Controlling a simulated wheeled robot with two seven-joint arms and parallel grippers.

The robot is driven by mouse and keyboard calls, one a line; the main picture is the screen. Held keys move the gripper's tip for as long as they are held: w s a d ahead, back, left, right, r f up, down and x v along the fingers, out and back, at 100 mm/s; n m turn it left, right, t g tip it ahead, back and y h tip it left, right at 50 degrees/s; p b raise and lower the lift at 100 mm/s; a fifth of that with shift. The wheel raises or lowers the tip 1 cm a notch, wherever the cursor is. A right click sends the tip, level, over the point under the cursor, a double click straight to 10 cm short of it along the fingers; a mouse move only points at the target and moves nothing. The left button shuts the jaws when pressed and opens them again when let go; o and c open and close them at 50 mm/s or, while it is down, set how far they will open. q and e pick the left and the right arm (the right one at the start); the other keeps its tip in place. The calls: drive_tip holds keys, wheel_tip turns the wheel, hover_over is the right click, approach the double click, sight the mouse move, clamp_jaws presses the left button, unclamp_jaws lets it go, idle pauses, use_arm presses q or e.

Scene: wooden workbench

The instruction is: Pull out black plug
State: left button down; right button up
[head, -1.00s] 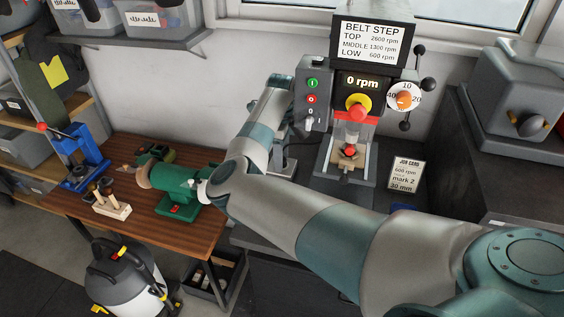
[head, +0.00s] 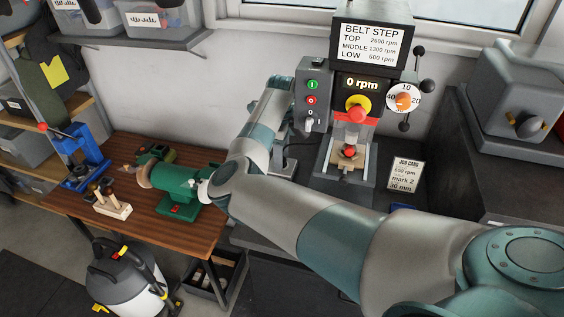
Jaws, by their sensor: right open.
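My right arm (head: 330,220) crosses the picture from the lower right and bends up at the elbow. Its wrist end (head: 272,100) is beside the left side of the drill press, near the wall. The right gripper (head: 284,152) is mostly hidden behind my own forearm; it is open, and its fingertips are not clear. I cannot make out the black plug; it may be hidden behind my arm. A thin dark cable (head: 300,143) curves between my wrist and the drill press. My left gripper is out of view.
The drill press (head: 362,70) reads 0 rpm and has a control box (head: 312,95) with green and red buttons. A wooden bench (head: 150,215) at left holds a green grinder-like machine (head: 175,182). A grey machine (head: 515,105) stands right. A vacuum (head: 125,280) is on the floor.

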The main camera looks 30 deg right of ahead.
drive_tip(key=shift+p, duration=0.35)
idle(0.3)
clamp_jaws()
drive_tip(key=shift+r, duration=0.2)
drive_tip(key=shift+r+p, duration=1.9)
drive_tip(key=shift+p, duration=0.05)
drive_tip(key=shift+r, duration=0.9)
